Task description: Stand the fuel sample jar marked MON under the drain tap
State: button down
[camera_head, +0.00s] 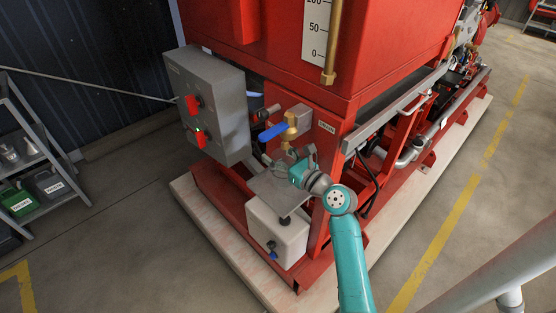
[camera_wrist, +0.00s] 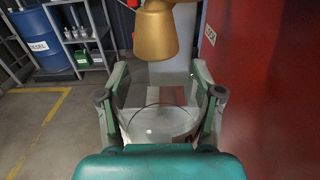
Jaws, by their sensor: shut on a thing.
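The drain tap is a brass valve (camera_head: 291,122) with a blue lever on the red pump's end panel, marked DRAIN. Its brass outlet (camera_wrist: 156,35) hangs in the upper middle of the wrist view. My gripper (camera_wrist: 160,88) is shut on a clear glass jar (camera_wrist: 158,122), its round rim facing the camera. The jar looks upright, and the outlet appears just beyond and above it. A label edge shows at the jar's right side, but its marking cannot be read. In the head view my gripper (camera_head: 294,160) is just below the tap and mostly hides the jar.
A grey plate (camera_head: 266,188) lies below the tap, over a white tank (camera_head: 270,232). A grey control box (camera_head: 212,105) stands to the left. A shelf rack (camera_head: 70,190) with glassware and canisters is at far left. The wrist view also shows a blue barrel (camera_wrist: 42,40).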

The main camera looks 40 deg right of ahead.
jog(key=shift+f, duration=1.05)
jog(key=shift+f, duration=0.15)
jog(key=shift+c, duration=0.6)
grip_release()
jog(key=shift+s, duration=0.25)
jog(key=s, duration=1.1)
jog(key=shift+s+d, duration=0.2)
jog(key=shift+s, duration=0.1)
jog(key=shift+a, duration=0.1)
